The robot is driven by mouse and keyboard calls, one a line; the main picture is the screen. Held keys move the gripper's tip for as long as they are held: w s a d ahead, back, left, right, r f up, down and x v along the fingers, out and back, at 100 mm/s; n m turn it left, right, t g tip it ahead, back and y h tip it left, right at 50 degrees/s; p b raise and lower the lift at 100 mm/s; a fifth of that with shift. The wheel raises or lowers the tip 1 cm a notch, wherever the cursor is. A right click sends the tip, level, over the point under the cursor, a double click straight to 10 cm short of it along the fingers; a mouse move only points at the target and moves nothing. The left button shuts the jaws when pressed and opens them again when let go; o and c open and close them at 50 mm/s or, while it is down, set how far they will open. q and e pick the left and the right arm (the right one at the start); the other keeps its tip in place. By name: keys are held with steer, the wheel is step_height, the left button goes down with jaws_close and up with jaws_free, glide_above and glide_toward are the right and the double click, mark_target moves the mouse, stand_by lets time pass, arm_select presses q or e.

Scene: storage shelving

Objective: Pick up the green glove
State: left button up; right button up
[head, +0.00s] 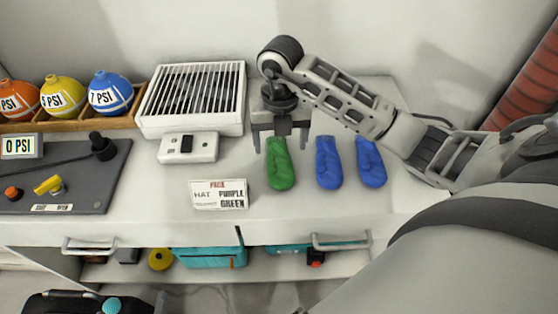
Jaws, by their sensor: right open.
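The green glove (280,168) lies on the white counter, with its narrow cuff end toward the back and its rounded end toward the front. My right gripper (280,146) is above the cuff end, open, with one finger on each side of it. I cannot tell whether the fingers touch the glove. Two blue gloves lie to the right of it, one nearer (328,164) and one farther right (370,163). My left gripper is not in view.
A white slatted unit (192,130) and a small white box (188,148) stand left of the gripper. Orange, yellow and blue balls (110,93) sit in a wooden rack at the left.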

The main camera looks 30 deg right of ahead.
mark_target(279, 157)
steer(key=shift+w+f, duration=0.15)
steer(key=shift+f, duration=1.3)
steer(key=shift+w+f, duration=0.1)
steer(key=shift+f, duration=1.3)
steer(key=c, duration=1.1)
